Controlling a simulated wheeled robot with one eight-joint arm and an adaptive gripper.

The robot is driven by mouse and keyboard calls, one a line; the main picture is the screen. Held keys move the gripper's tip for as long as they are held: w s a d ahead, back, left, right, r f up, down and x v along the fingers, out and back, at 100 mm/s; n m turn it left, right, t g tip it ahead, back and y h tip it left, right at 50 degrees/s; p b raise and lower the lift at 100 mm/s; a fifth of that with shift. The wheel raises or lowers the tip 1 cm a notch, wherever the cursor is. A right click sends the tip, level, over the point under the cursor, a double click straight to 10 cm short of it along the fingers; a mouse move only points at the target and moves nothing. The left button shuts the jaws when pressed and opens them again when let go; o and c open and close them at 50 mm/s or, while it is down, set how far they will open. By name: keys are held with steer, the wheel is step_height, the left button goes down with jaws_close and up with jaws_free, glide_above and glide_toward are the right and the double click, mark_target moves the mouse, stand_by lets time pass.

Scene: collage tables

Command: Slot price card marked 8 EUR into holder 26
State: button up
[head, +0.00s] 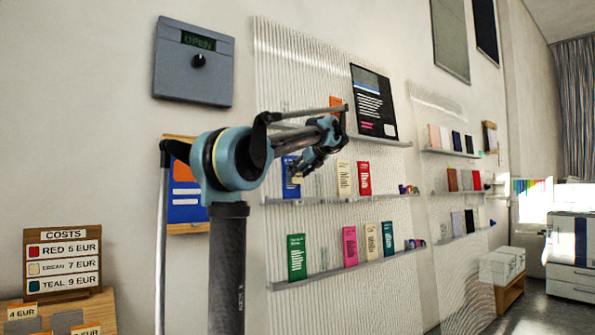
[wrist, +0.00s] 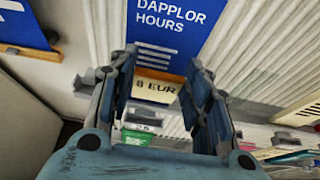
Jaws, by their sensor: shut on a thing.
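My gripper (wrist: 157,85) is shut on a cream price card (wrist: 152,90) marked 8 EUR, which shows between the two fingers in the wrist view. In the head view my gripper (head: 298,174) is in front of the upper-middle shelf, by a blue leaflet (head: 289,188). In the wrist view that leaflet (wrist: 172,32), titled DAPPLOR HOURS, stands just beyond the card. A small grey holder (wrist: 143,126) with a label too small to read surely shows below the card. I cannot tell which holder is 26.
Leaflets stand on the shelves, including a red one (head: 364,178) and a green one (head: 296,257). A COSTS sign (head: 63,262) stands at lower left above cards marked 4 EUR (head: 21,312) and 9 EUR (head: 87,331). A grey OPEN box (head: 190,85) hangs on the wall.

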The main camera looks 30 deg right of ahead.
steer(key=shift+s+f, duration=0.15)
steer(key=shift+f, duration=1.35)
steer(key=shift+s+f, duration=0.1)
steer(key=shift+f, duration=1.35)
steer(key=shift+s, duration=0.25)
steer(key=shift+f, duration=0.15)
steer(key=shift+f, duration=0.4)
steer(key=shift+f, duration=0.25)
steer(key=shift+s+f, duration=0.1)
steer(key=shift+f, duration=0.25)
